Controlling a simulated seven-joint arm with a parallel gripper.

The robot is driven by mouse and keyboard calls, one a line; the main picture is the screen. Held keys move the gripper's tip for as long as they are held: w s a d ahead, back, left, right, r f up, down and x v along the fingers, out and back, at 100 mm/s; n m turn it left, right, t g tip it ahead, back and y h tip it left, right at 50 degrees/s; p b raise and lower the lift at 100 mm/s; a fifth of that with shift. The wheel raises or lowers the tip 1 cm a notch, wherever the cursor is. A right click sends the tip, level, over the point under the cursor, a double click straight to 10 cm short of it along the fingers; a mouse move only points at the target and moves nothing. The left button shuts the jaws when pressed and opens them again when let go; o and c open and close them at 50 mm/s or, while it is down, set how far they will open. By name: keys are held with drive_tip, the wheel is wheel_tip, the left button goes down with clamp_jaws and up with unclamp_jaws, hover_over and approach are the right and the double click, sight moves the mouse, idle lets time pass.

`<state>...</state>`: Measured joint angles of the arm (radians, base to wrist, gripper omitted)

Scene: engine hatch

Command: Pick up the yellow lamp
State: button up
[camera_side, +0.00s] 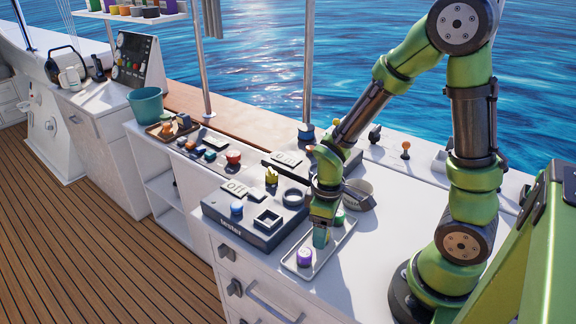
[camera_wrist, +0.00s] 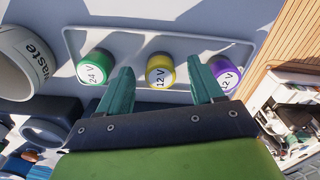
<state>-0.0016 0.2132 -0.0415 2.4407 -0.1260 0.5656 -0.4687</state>
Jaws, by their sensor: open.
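In the wrist view, a yellow cylinder (camera_wrist: 160,70) with a white end marked "12 V" stands on a pale tray (camera_wrist: 130,34), between a green one (camera_wrist: 96,66) marked "24 V" and a purple one (camera_wrist: 226,72) marked "12 V". My gripper (camera_wrist: 162,84) is open and empty, its teal fingers either side of the yellow cylinder in the picture; contact cannot be told. In the side view my gripper (camera_side: 321,238) points down over the tray, hiding the yellow cylinder. Another small yellow piece (camera_side: 271,175) is by the tester (camera_side: 262,238); I cannot tell whether it is a lamp.
The purple cylinder (camera_side: 304,257) stands at the tray's near end. A round waste bin (camera_side: 358,194) is beside my gripper; it also shows in the wrist view (camera_wrist: 24,62). Small coloured parts (camera_side: 210,154) lie farther left. The counter right of the tray is clear.

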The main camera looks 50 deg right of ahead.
drive_tip(key=shift+c, duration=0.3)
drive_tip(key=c, duration=1.1)
drive_tip(key=shift+o, duration=0.2)
drive_tip(key=shift+r, duration=0.1)
